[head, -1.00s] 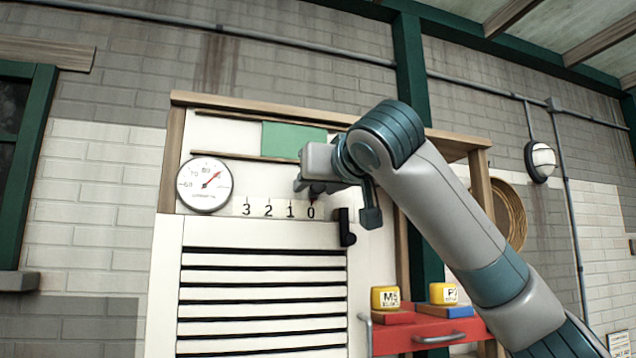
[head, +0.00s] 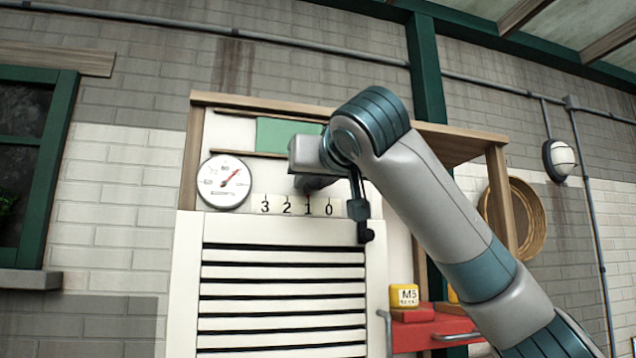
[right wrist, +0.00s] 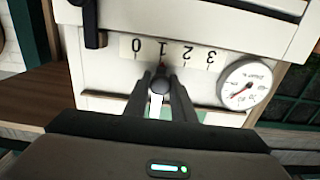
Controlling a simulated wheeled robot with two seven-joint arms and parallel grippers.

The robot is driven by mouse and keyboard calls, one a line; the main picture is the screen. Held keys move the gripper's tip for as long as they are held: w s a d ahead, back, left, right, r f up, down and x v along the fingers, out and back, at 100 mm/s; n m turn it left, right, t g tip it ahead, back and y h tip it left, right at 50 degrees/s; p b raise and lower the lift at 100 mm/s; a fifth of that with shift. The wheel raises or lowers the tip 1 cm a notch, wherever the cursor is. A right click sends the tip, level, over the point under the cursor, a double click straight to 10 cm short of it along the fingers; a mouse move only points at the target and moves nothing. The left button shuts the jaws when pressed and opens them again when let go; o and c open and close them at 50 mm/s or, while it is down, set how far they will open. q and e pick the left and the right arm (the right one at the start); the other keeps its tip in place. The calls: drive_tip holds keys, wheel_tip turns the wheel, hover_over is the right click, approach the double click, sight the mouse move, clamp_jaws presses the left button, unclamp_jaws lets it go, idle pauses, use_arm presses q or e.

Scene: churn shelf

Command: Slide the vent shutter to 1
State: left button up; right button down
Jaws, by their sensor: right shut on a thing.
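The vent shutter (head: 283,285) is a white louvred panel with dark slots, below a number strip (head: 276,205) reading 3, 2, 1, 0 from left to right in the head view. The strip also shows, inverted, in the right wrist view (right wrist: 187,52). My right gripper (right wrist: 161,78) is shut on the round, dark slider knob (right wrist: 160,86), one finger on each side. A small red pointer at the knob lines up with the 1. In the head view my right gripper (head: 309,186) is just above the 1 and hides the knob. My left gripper is out of view.
A round dial gauge (head: 223,182) is left of the strip. A black latch (head: 364,232) hangs right of the 0. A red drawer unit (head: 440,330) with a yellow block (head: 404,296) stands at lower right. A green card (head: 288,134) is above.

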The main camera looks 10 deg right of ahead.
drive_tip(key=c, duration=1.5)
unclamp_jaws()
drive_tip(key=shift+d, duration=0.3)
drive_tip(key=shift+a, duration=0.2)
drive_tip(key=shift+s, duration=0.15)
drive_tip(key=shift+s+d+f+b, duration=0.15)
drive_tip(key=shift+s+b, duration=0.45)
drive_tip(key=shift+b, duration=0.05)
drive_tip(key=s+b, duration=0.3)
drive_tip(key=s, duration=0.2)
drive_tip(key=s+b, duration=0.2)
drive_tip(key=s, duration=0.3)
drive_tip(key=s+b, duration=0.3)
drive_tip(key=s, duration=0.3)
drive_tip(key=shift+d+r+b, duration=0.2)
drive_tip(key=shift+d+b, duration=0.05)
drive_tip(key=shift+b, duration=0.05)
